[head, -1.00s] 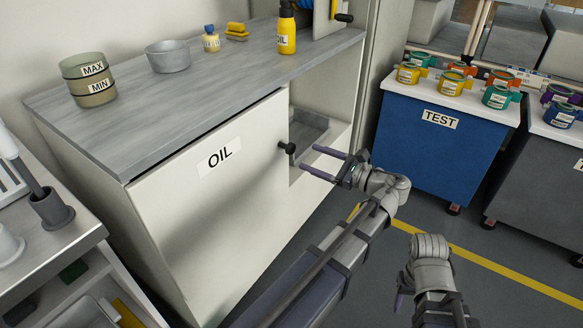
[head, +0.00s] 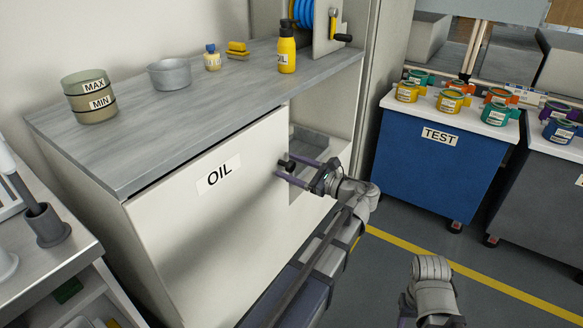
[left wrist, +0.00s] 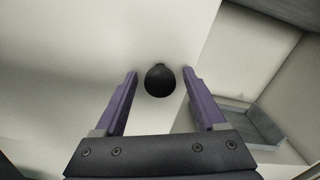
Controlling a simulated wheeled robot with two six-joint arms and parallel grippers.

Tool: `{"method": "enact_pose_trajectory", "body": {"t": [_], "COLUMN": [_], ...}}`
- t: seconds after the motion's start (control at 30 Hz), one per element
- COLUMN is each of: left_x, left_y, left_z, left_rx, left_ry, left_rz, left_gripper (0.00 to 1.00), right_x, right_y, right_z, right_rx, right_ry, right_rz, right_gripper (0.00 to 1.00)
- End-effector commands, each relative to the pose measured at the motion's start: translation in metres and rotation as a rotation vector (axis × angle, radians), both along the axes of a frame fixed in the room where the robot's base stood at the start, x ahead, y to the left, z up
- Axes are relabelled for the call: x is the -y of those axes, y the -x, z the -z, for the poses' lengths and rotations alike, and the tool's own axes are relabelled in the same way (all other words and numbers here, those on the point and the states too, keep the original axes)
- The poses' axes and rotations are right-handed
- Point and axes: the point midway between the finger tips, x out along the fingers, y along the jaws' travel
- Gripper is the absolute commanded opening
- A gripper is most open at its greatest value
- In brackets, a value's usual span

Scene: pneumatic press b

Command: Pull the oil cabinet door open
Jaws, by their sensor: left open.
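The oil cabinet door (head: 215,215) is a white panel labelled OIL in the head view. It covers the left part of the cabinet front, and an open compartment shows to its right. A black round knob (head: 287,164) sits near the door's upper right edge. My left gripper (head: 287,170) is open at the knob. In the left wrist view the knob (left wrist: 160,80) lies between the two purple fingers (left wrist: 160,84), with a gap on each side. My right gripper is low in the head view, and its fingers are out of sight.
The grey cabinet top (head: 130,125) holds a MAX/MIN container (head: 90,97), a grey bowl (head: 169,75) and a yellow oil bottle (head: 286,52). A grey tray (left wrist: 250,120) sits in the open compartment. A blue TEST cart (head: 425,165) stands right. Floor between is clear.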

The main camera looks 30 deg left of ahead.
Motion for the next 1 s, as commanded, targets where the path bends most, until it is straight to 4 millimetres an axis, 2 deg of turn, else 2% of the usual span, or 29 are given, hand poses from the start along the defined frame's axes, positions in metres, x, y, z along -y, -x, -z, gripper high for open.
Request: {"method": "enact_pose_trajectory", "body": {"t": [0.27, 0.9, 1.0], "left_x": [-0.0011, -0.0008, -0.0008], "left_y": [-0.0002, -0.0002, -0.0002], "left_z": [0.0001, 0.0001, 0.0001], "left_rx": [0.0, 0.0, 0.0], "left_ry": [0.0, 0.0, 0.0], "left_rz": [0.001, 0.0, 0.0], "left_gripper": [0.73, 0.01, 0.0], "right_x": [0.0, 0.0, 0.0], "right_y": [0.0, 0.0, 0.0], "right_z": [0.0, 0.0, 0.0], "right_rx": [0.0, 0.0, 0.0], "right_ry": [0.0, 0.0, 0.0], "right_rz": [0.0, 0.0, 0.0], "right_gripper": [0.5, 0.5, 0.5]}}
